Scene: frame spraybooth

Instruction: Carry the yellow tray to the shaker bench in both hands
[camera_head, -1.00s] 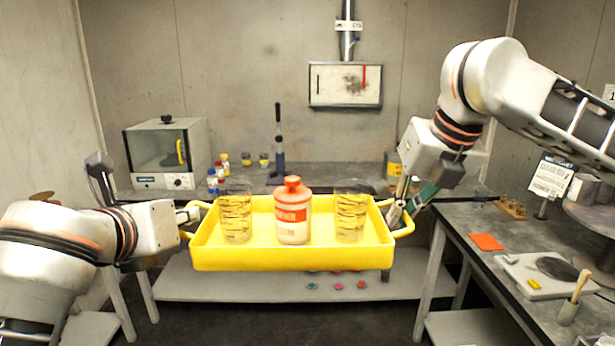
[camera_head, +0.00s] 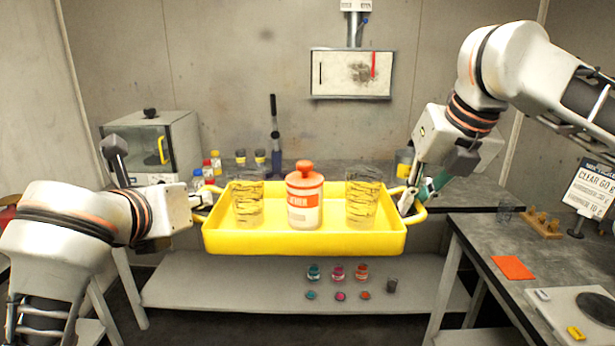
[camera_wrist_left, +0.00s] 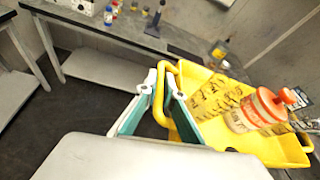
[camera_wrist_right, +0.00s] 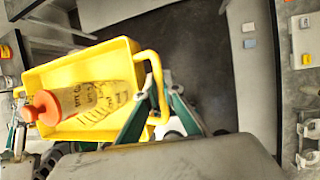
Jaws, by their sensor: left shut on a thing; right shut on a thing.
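The yellow tray (camera_head: 305,242) is held level in the air in front of me, between my two grippers. It carries an orange-capped white bottle (camera_head: 304,205) in the middle, with a clear patterned cup on its left (camera_head: 248,205) and another on its right (camera_head: 361,205), all upright. My left gripper (camera_head: 203,200) is shut on the tray's left handle; the left wrist view shows its fingers (camera_wrist_left: 162,95) around that handle. My right gripper (camera_head: 408,203) is shut on the right handle, which also shows in the right wrist view (camera_wrist_right: 155,75).
Behind the tray stands a grey bench (camera_head: 440,190) with a glass-fronted box (camera_head: 155,148) and small bottles; several small jars rest on its lower shelf (camera_head: 220,285). At right, another bench (camera_head: 480,232) holds an orange square (camera_head: 513,267) and a scale-like plate (camera_head: 570,315).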

